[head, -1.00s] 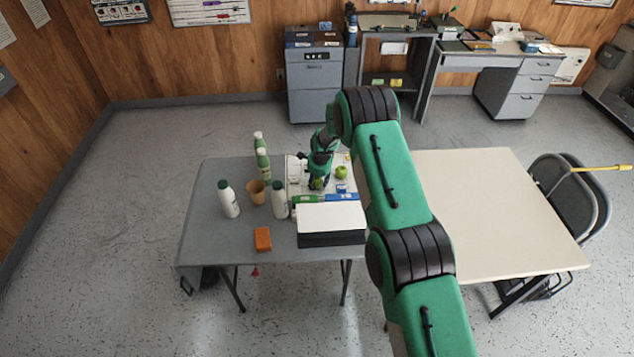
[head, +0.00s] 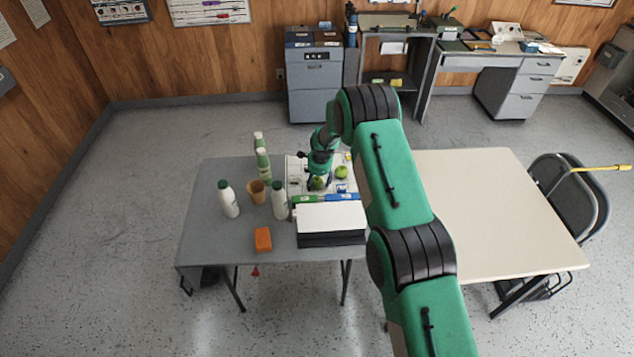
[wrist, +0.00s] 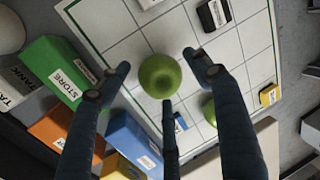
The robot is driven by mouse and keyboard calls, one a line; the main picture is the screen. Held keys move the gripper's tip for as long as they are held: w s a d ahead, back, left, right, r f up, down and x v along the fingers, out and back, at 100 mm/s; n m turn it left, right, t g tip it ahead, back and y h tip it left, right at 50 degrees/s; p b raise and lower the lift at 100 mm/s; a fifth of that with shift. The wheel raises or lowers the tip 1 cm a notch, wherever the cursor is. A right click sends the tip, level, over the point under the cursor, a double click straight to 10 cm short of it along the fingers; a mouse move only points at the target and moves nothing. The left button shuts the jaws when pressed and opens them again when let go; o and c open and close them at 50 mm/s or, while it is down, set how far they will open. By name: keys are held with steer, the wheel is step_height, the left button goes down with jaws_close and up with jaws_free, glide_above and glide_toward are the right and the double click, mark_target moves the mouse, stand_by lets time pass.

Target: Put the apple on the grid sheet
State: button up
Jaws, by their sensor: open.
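The white grid sheet (wrist: 120,42) with a green border lies on the grey table; it also shows in the head view (head: 294,170). A green apple (wrist: 160,75) rests on it, between my fingers in the wrist view; it also shows in the head view (head: 317,184). A second round green fruit (wrist: 209,111) is on the sheet to the right, partly hidden by my right finger; it also shows in the head view (head: 341,172). My gripper (wrist: 156,66) is open above the first apple, its fingers spread apart with visible gaps to it.
Green (wrist: 62,72), orange (wrist: 65,128) and blue (wrist: 133,140) labelled blocks line the sheet's near side. Small black and yellow pieces lie on the sheet. White bottles (head: 229,199), a brown cup (head: 255,192), an orange block (head: 263,239) and a white-topped box (head: 331,217) stand nearby.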

steer(key=v, duration=1.1)
steer(key=shift+r, duration=0.2)
stand_by(0.7)
steer(key=s+d+r+n, duration=0.2)
steer(key=s+r, duration=0.2)
steer(key=r, duration=0.7)
steer(key=s+d+r+n, duration=0.15)
steer(key=s+r, duration=0.25)
steer(key=r, duration=0.7)
steer(key=s+d+r+n+t, duration=0.1)
steer(key=s+d+r+n, duration=0.3)
steer(key=s+r, duration=1.1)
steer(key=s+d+r+n, duration=0.1)
steer(key=s+r, duration=0.2)
steer(key=s, duration=0.3)
steer(key=s+d+r+n+t, duration=0.1)
steer(key=s+r, duration=0.3)
steer(key=s, duration=0.3)
steer(key=s+d+r+n, duration=0.2)
steer(key=s+r, duration=0.1)
steer(key=s, duration=0.3)
steer(key=s+d+f+n, duration=0.1)
steer(key=s+n, duration=0.2)
steer(key=s, duration=1.5)
steer(key=shift+d+n+t+h, duration=0.3)
steer(key=shift+d+n+t, duration=0.05)
steer(key=shift+t, duration=0.05)
